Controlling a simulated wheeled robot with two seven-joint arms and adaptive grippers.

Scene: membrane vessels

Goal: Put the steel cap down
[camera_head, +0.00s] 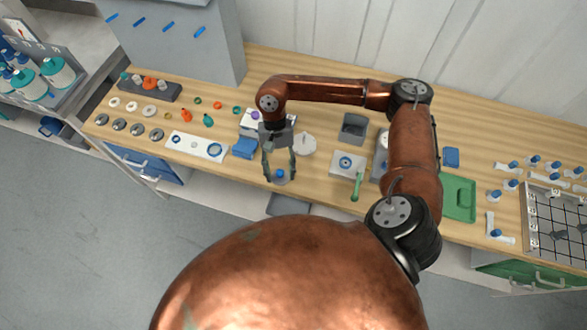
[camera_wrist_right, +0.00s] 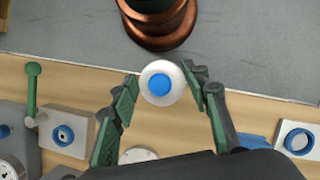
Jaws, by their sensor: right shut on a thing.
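My right gripper (camera_head: 280,179) is shut on a round pale piece with a blue centre, which I take to be the steel cap (camera_head: 280,173). In the right wrist view the cap (camera_wrist_right: 147,76) sits between the two fingertips of the gripper (camera_wrist_right: 161,84), with its round face toward the camera. It is near the front edge of the wooden bench (camera_head: 330,192). I cannot tell its height above the bench. Several grey ring-like caps (camera_head: 137,129) lie in a row on the bench at the left. My left gripper is not in view.
A white plate with rings (camera_head: 183,143) and a blue block (camera_head: 243,148) are left of the gripper. A white block with a blue ring (camera_head: 343,162) and a green-handled lever (camera_head: 357,186) stand to the right.

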